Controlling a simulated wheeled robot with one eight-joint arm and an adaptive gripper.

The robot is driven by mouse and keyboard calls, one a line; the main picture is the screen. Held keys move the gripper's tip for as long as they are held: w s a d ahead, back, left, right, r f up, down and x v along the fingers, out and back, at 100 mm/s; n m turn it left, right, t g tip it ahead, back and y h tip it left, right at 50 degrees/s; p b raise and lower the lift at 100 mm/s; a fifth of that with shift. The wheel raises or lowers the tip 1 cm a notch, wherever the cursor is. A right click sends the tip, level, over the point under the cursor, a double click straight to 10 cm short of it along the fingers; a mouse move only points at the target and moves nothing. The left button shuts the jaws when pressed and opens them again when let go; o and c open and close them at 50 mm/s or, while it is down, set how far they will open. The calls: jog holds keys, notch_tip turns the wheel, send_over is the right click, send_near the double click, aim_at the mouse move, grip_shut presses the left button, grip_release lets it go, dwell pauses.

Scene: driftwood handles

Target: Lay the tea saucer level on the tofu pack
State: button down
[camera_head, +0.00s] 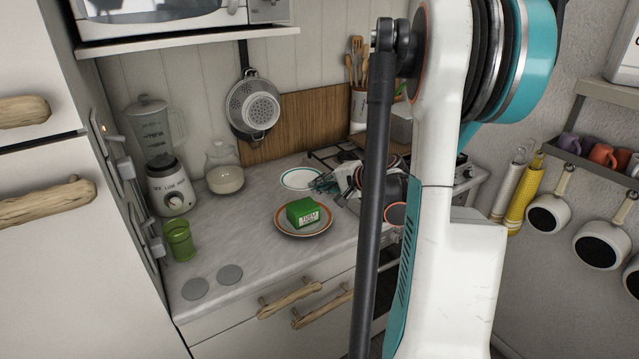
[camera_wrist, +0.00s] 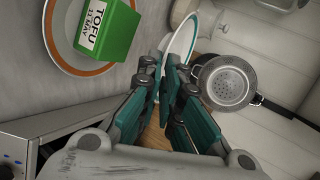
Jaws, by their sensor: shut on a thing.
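The tea saucer (camera_head: 299,179) is white with a green rim, behind the tofu pack in the head view. My gripper (camera_head: 322,183) is at its right edge. In the wrist view the saucer (camera_wrist: 184,35) shows as a narrow ellipse, with its near rim between my fingertips (camera_wrist: 166,68). My gripper is shut on that rim. I cannot tell whether the saucer touches the counter. The green tofu pack (camera_head: 303,211) has a white label and rests on an orange-rimmed plate (camera_head: 290,230); it also shows in the wrist view (camera_wrist: 118,37), apart from the saucer.
A glass jug (camera_head: 224,170), a blender (camera_head: 170,185) and a green cup (camera_head: 180,241) stand on the left of the counter (camera_head: 250,250). A colander (camera_head: 253,107) hangs on the wall behind. A stove is at the right, partly hidden by my arm. The counter's front left is mostly clear.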

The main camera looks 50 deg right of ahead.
jog(key=shift+f+b, duration=2.6)
jog(key=shift+f, duration=1.1)
jog(key=c, duration=1.7)
grip_release()
jog(key=shift+r, duration=0.1)
jog(key=v, duration=1.2)
